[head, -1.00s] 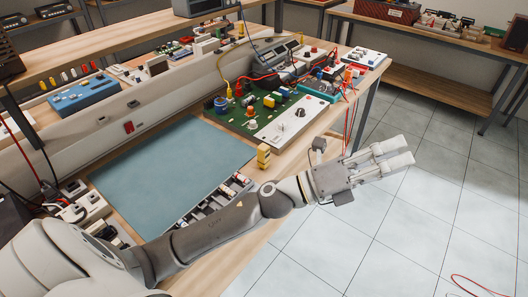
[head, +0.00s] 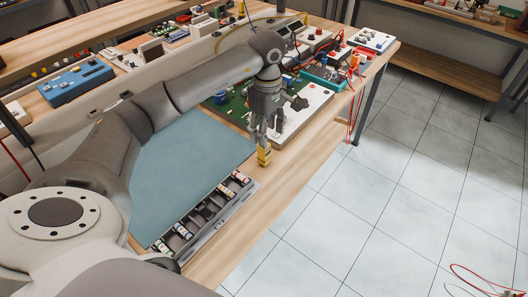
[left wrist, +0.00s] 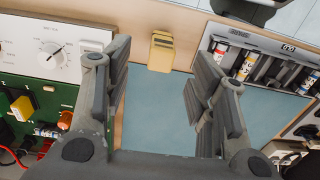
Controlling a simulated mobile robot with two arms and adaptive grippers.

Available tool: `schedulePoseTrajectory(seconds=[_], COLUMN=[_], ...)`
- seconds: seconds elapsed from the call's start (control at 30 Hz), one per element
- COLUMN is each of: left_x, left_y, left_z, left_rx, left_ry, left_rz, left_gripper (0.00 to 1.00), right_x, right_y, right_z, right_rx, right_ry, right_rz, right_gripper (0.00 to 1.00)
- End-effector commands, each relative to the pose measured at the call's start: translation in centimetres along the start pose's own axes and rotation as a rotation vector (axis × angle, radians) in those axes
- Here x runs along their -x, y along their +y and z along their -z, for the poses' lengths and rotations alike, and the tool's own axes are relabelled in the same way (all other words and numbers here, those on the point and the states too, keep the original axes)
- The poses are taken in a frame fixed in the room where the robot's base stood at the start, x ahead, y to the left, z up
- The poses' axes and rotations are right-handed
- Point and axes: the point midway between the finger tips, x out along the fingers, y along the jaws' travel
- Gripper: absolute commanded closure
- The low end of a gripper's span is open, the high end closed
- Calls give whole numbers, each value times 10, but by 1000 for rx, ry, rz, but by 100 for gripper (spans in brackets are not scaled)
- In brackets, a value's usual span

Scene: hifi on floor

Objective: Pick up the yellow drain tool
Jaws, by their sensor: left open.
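The yellow drain tool (head: 264,157) is a small upright block on the wooden bench, at the right corner of the blue-green mat. My left gripper (head: 266,133) points down just above and behind it in the head view. In the left wrist view the yellow tool (left wrist: 161,52) shows near the top centre, in line with the gap between the open fingers (left wrist: 160,78). It appears to lie beyond the fingertips, and nothing is held. Whether the fingers overlap its top cannot be told. My right gripper is not in view.
The blue-green mat (head: 180,165) lies left of the tool. A grey tray (head: 205,217) with small labelled bottles is along the front edge. A green circuit board with a white panel (head: 302,108) stands close to the right of my gripper. Bare wood lies in front of the tool.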

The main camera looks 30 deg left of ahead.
Motion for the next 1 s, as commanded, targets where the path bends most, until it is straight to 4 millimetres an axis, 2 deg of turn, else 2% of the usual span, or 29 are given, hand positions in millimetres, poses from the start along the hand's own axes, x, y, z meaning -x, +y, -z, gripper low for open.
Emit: schedulePoseTrajectory(seconds=[0.23,0.47,0.73,0.83,1.0], left_x=[-38,-56,-93,-102,-104], left_y=[-2,-2,-4,-4,-3], left_z=[2,3,9,9,9], left_rx=[1,0,0,-1,-1], left_ry=[5,4,3,3,3], left_rz=[9,6,7,6,3], left_gripper=[48,48,48,48,48], right_x=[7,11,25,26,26], right_y=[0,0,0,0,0], right_z=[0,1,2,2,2], right_rx=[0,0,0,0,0], right_ry=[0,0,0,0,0], right_rz=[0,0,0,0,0], right_gripper=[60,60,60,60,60])
